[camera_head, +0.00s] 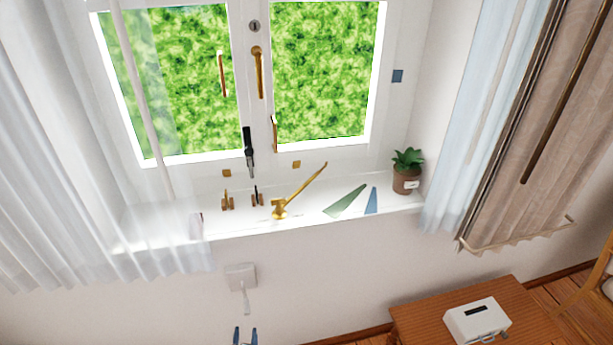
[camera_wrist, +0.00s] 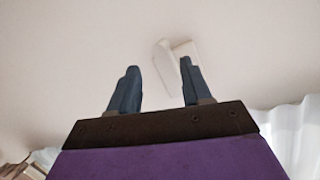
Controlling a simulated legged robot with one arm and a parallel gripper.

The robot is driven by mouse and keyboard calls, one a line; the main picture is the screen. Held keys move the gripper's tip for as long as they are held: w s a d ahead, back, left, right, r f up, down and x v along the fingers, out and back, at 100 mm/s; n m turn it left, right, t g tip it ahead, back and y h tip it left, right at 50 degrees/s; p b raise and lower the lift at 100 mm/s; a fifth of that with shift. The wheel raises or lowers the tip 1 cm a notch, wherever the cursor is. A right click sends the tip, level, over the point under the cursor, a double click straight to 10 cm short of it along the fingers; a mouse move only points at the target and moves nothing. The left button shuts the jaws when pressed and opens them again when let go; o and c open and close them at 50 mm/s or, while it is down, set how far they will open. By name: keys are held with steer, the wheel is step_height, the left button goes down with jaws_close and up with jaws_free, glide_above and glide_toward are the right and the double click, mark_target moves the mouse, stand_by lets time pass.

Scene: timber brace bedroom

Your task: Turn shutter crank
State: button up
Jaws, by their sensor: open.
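A white wall box with a short white handle hanging from it, apparently the shutter crank (camera_head: 240,277), is on the wall below the window sill. In the wrist view the white crank unit (camera_wrist: 168,65) shows beyond and between the fingertips, with its left side toward the wall's middle. My gripper (camera_head: 245,331) is at the bottom of the head view, directly below the handle and apart from it. In the wrist view my gripper (camera_wrist: 159,68) has its two blue-grey fingers spread with nothing between them.
The white sill (camera_head: 235,222) above holds brass fittings (camera_head: 280,208), green and blue wedges (camera_head: 345,202) and a potted plant (camera_head: 406,172). Sheer curtains (camera_head: 60,150) hang at left. A wooden table (camera_head: 420,310) with a white box (camera_head: 476,320) stands at lower right. The wall around the crank is clear.

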steer(key=w+d+r+m+g, duration=0.15)
steer(key=w+r+g, duration=0.55)
steer(key=r, duration=0.7)
steer(key=s+d+r+n+g, duration=0.1)
steer(key=s+d+r+g, duration=0.25)
steer(key=d+r, duration=0.9)
steer(key=s+d+r+g, duration=0.2)
steer(key=s+d+r, duration=0.4)
steer(key=s, duration=0.5)
steer(key=s+d+r+n+g+h, duration=0.1)
steer(key=s+d+r, duration=0.5)
steer(key=s, duration=0.6)
steer(key=s+d+r+n+g+h, duration=0.1)
steer(key=s+d+r+g, duration=0.2)
steer(key=s, duration=0.9)
steer(key=d+r, duration=0.3)
steer(key=d, duration=0.2)
steer(key=shift+s+d+r, duration=0.2)
steer(key=shift+d+r, duration=0.15)
steer(key=shift+d, duration=0.05)
